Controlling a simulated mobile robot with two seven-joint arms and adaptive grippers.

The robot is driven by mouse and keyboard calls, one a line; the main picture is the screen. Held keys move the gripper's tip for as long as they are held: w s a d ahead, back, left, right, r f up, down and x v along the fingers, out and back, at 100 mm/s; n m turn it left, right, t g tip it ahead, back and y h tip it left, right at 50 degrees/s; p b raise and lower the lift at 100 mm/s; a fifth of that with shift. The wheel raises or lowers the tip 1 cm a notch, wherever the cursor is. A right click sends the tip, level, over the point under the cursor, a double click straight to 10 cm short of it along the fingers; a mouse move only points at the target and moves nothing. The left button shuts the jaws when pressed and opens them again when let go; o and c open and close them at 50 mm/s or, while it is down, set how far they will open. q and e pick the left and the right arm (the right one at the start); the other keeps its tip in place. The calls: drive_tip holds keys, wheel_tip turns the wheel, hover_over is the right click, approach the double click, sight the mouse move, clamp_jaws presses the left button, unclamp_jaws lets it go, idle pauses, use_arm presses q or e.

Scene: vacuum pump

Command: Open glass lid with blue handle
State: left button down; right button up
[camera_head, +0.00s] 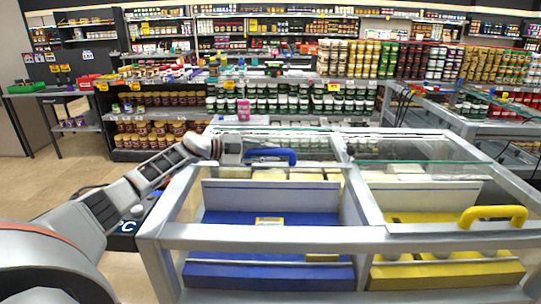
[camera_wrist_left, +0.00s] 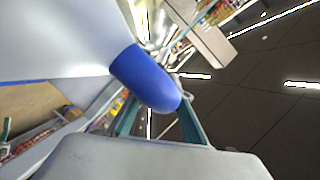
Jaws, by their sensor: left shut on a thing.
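The blue handle (camera_head: 270,155) is at the far side of the left half of the chest freezer (camera_head: 270,237). My left gripper (camera_head: 246,154) reaches over the freezer's left side and is shut on the blue handle near its left end. In the left wrist view the blue handle (camera_wrist_left: 147,78) lies between the two teal fingers. The glass of its lid is hard to make out. The left compartment with the blue floor (camera_head: 230,218) looks uncovered at the front. My right gripper is not in view.
The right half of the freezer has a yellow handle (camera_head: 493,215) at its front and a yellow floor (camera_head: 440,270). A pink container (camera_head: 243,110) stands behind the freezer. Stocked shelves (camera_head: 290,100) fill the back. Open floor (camera_head: 50,185) lies to the left.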

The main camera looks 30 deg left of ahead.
use_arm(q)
drive_tip(key=c, duration=1.8)
unclamp_jaws()
drive_tip(key=shift+c, duration=0.2)
drive_tip(key=shift+s+a, duration=0.1)
drive_tip(key=v, duration=1.2)
